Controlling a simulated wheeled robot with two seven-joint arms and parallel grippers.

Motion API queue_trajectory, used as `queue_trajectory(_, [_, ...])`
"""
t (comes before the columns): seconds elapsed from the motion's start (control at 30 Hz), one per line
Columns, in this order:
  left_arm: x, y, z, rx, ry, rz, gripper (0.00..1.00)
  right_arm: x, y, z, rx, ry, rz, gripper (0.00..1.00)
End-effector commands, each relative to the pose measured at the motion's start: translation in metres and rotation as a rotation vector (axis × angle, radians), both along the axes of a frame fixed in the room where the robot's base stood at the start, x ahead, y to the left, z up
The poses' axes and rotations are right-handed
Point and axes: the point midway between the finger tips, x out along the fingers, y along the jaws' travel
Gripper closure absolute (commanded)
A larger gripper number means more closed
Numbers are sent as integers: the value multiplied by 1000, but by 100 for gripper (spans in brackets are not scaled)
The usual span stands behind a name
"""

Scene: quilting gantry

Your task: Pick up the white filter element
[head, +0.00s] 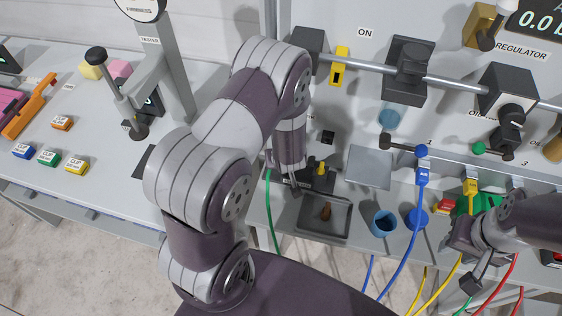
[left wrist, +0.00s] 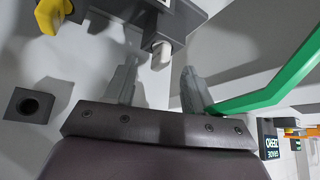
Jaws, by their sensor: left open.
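No white filter element can be made out for sure in the head view. In the left wrist view a small white piece (left wrist: 162,54) shows under a dark grey block, ahead of my left fingers; it may be the filter element, but I cannot tell. My left gripper (left wrist: 157,90) is open, with nothing visible between its fingers. In the head view it points down at the bench, largely hidden by its own wrist, beside a dark fixture with a yellow part (head: 321,168). My right gripper (head: 463,266) is low at the right, near the hoses; its jaw opening is unclear.
A grey tray (head: 313,229) holding a small brown item and a blue cup (head: 383,222) stand close by. A green hose (left wrist: 275,85) runs close to the left gripper. A horizontal rail (head: 452,82) crosses the back panel. Coloured clip boxes (head: 48,158) lie on the left bench.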

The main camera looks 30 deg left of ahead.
Motion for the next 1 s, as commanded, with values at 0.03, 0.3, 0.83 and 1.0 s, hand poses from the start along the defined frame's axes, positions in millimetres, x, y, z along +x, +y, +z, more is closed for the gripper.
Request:
queue_trajectory(0.03, [5, 4, -5, -1, 3, 2, 45, 0, 0, 3, 0, 0, 0, 61])
queue_trajectory(0.3, [12, 8, -20, -2, 0, -1, 45, 0, 0, 1, 0, 0, 0, 61])
queue_trajectory(0.83, [12, 8, -20, -2, 0, -1, 100, 0, 0, 1, 0, 0, 0, 61])
queue_trajectory(1.0, [12, 8, -16, -1, -1, -1, 100, 0, 0, 4, 0, 0, 0, 61])
